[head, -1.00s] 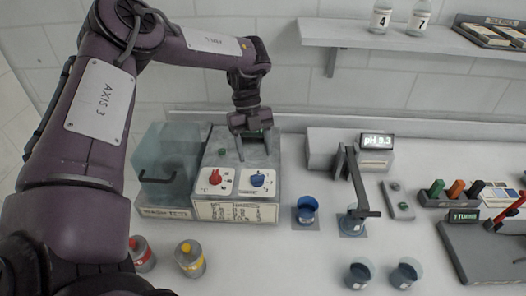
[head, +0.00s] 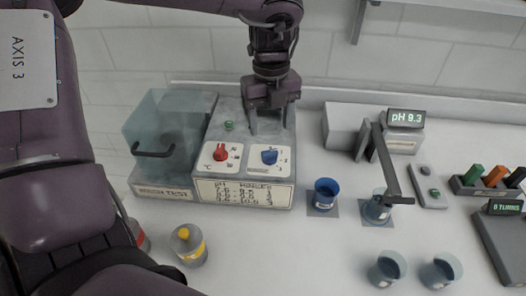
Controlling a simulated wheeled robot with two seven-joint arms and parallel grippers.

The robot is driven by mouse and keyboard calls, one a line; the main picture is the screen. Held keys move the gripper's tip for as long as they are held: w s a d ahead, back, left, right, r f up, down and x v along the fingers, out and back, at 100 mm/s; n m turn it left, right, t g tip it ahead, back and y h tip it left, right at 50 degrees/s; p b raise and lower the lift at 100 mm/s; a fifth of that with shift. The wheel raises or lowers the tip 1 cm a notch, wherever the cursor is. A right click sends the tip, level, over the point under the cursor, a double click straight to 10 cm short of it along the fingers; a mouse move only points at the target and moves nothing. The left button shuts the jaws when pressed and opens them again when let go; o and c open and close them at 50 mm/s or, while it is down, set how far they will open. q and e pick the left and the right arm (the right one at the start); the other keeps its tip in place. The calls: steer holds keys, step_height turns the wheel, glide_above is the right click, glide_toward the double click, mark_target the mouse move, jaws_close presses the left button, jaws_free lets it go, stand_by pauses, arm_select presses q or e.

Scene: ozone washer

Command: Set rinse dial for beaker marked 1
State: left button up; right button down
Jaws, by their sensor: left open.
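The grey washer (head: 215,188) has two dials on its sloped front. The red dial (head: 221,152) is on the left and the blue dial (head: 269,157) on the right, each on a white marked plate. My left gripper (head: 269,130) points down, open and empty, with its fingertips just above the blue dial in the picture, apart from it. Beakers stand on the right: a blue one (head: 326,194), one by the pH probe (head: 376,210), and two nearer ones (head: 387,268) (head: 440,270). Their label numbers are too small to read. My right gripper is out of view.
A clear-walled wash chamber (head: 165,135) with a dark handle joins the washer's left side. The counter before the washer is clear.

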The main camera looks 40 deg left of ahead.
mark_target(270, 151)
arm_select(q)
steer(key=shift+s+f, duration=0.15)
steer(key=shift+s, duration=0.05)
steer(key=shift+s+f, duration=0.1)
steer(key=shift+f, duration=0.05)
steer(key=f+p, duration=0.2)
steer(key=f, duration=0.4)
steer(key=shift+d, duration=0.2)
steer(key=shift+f, duration=0.4)
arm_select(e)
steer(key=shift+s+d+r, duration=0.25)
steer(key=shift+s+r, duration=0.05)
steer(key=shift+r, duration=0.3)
